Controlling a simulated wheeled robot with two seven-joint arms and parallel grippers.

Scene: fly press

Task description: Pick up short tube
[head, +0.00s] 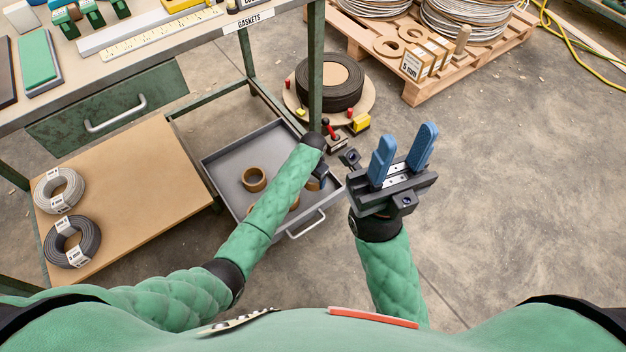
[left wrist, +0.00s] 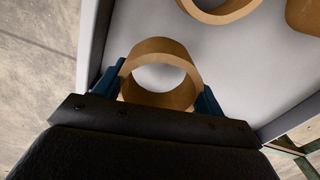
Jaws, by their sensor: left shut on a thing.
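My left gripper (left wrist: 161,78) is shut on a short brown tube (left wrist: 180,98), with one blue finger on each side of its outer wall. The held tube is an open ring in the left wrist view, inside the grey drawer tray (head: 228,153). In the head view my left gripper (head: 317,180) is at the tray's right side, and its hand mostly hides the held tube. Another short tube (head: 254,188) stands in the tray to its left. A further brown piece (head: 295,202) shows partly behind my left arm. My right gripper (head: 403,155) is open and empty, right of the tray.
The workbench (head: 150,52) and its leg (head: 316,60) stand behind the tray. A brown board (head: 125,200) with two wire coils lies to the left. A black roll (head: 330,90) on a round base and a pallet (head: 430,85) are further back. The floor at right is clear.

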